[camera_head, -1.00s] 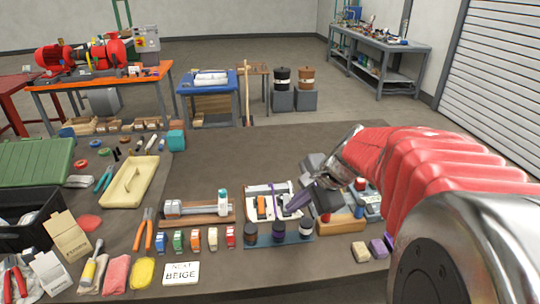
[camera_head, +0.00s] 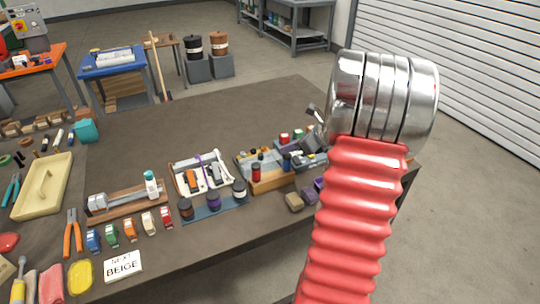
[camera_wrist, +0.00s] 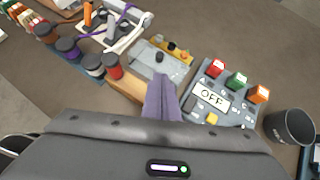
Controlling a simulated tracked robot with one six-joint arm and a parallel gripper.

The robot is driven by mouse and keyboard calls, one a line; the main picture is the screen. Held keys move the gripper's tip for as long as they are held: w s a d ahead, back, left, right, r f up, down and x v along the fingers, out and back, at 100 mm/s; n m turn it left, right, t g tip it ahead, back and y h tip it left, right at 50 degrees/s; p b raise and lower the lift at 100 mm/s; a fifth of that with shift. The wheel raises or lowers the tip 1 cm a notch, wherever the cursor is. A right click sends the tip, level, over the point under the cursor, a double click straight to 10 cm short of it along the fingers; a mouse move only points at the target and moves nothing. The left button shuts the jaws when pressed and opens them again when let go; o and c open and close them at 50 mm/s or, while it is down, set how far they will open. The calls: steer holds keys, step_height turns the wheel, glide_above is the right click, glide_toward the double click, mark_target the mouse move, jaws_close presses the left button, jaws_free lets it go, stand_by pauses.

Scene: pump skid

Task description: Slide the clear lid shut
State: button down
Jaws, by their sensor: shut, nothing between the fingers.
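The clear lid (camera_wrist: 152,62) is a pale see-through panel with a black knob (camera_wrist: 160,57) on it, in the wrist view just beyond my fingertips. A yellow strip with small parts shows past its far edge. The lid's box has a wooden front (camera_wrist: 125,88); in the head view this wooden front (camera_head: 272,181) is right of centre on the table. My gripper (camera_wrist: 161,80) is shut and empty, its purple-grey fingers pointing toward the near side of the lid. I cannot tell whether they touch it. In the head view my arm partly hides the gripper.
A grey panel with an OFF label (camera_wrist: 211,96) and red, green and orange switches stands right of the lid. A dark cup (camera_wrist: 290,127) is farther right. Jars (camera_head: 213,201) and a white tray (camera_head: 188,188) stand left. The table's back is clear.

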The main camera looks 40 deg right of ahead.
mark_target(263, 157)
steer(key=shift+a, duration=0.1)
steer(key=x, duration=1)
stand_by(0.4)
